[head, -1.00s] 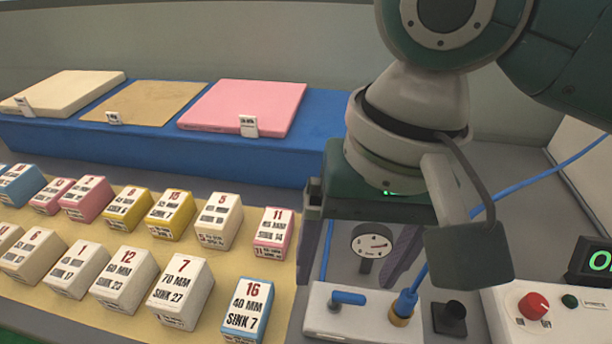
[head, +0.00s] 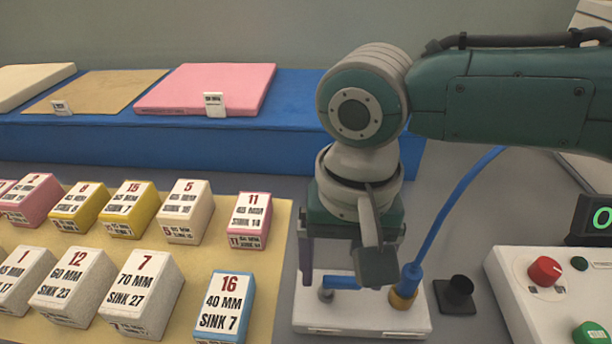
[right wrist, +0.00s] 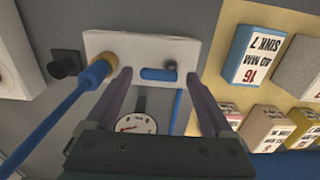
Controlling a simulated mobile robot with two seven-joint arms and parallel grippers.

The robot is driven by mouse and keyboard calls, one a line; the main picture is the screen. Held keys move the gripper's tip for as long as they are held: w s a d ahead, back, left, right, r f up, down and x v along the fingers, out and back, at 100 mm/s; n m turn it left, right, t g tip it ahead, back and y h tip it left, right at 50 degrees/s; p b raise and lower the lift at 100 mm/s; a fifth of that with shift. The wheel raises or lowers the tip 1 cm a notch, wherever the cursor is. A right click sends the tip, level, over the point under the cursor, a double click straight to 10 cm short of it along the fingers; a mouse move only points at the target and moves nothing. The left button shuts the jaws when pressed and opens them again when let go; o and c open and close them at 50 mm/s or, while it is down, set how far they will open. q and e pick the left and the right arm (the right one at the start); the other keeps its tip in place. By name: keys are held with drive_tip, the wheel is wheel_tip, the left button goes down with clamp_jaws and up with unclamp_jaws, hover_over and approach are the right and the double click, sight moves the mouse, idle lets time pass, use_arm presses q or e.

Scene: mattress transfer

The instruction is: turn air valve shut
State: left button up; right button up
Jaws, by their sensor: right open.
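The air valve's blue lever (head: 342,283) sits on a white block (head: 345,318) and lies sideways along it. The lever also shows in the right wrist view (right wrist: 157,74). A brass fitting (head: 402,299) with a blue hose (head: 437,232) stands at the block's right end. My right gripper (head: 345,277) points down over the block, open and empty. In the right wrist view its fingertips (right wrist: 160,79) appear on either side of the lever; I cannot tell whether they touch it. In the head view the right finger is partly hidden. My left gripper is not in view.
A round gauge (right wrist: 136,123) shows in the right wrist view. A black knob (head: 456,291) and a control box with a red knob (head: 544,271) stand to the right. Numbered foam blocks (head: 228,303) stand close by on the left. A blue bench (head: 290,140) with pads is behind.

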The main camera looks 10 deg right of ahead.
drive_tip(key=shift+f, duration=0.1)
drive_tip(key=c, duration=1.4)
drive_tip(key=shift+o, duration=0.2)
